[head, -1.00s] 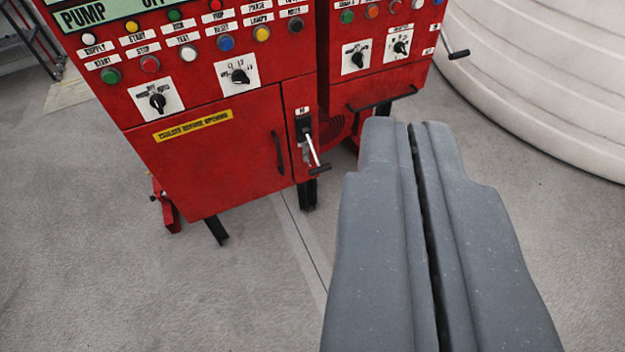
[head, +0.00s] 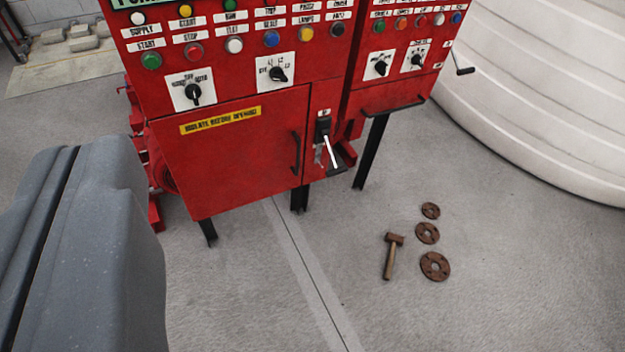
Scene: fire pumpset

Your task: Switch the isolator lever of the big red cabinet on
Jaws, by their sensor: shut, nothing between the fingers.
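The big red cabinet (head: 235,160) stands at the upper middle of the head view. Its isolator lever (head: 330,152) is on the narrow panel to the right of the door. The lever is a pale metal rod hanging from a black slotted plate (head: 323,128), slanting down and slightly right, with a dark end. My gripper (head: 76,150) is shut and empty at the lower left. It is well left of the lever and apart from it in the picture. Its fingers cover part of the floor at the left.
A black door handle (head: 295,152) sticks out left of the isolator lever. A hammer (head: 390,255) and rusty flanges (head: 434,266) lie on the floor. A white ribbed tank (head: 540,90) fills the right.

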